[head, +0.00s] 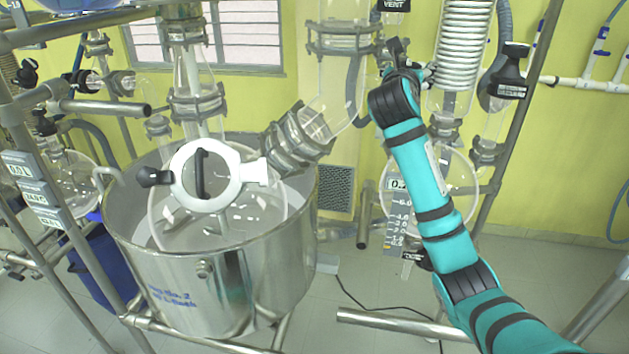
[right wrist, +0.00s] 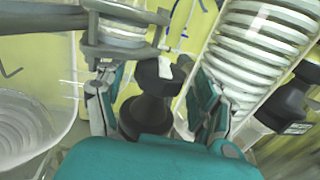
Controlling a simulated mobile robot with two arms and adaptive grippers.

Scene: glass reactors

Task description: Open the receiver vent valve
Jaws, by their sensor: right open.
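A black tag reading "VENT" (head: 393,5) is cut off by the top edge of the head view, just above my right gripper (head: 404,66). The gripper is raised between the upper glass column and the coiled condenser. In the right wrist view, its two fingers (right wrist: 155,108) are apart, one on each side of a black knob-like valve part (right wrist: 150,110) with a white mark on top. I cannot tell whether either finger touches it. The gripper's body hides the lower end of this part. My left gripper is out of view.
The coiled condenser (head: 464,45) stands close right of the gripper, and the glass column (head: 340,80) close left. A graduated glass receiver (head: 455,178) is behind my right arm. The steel vessel (head: 185,285) stands at lower left.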

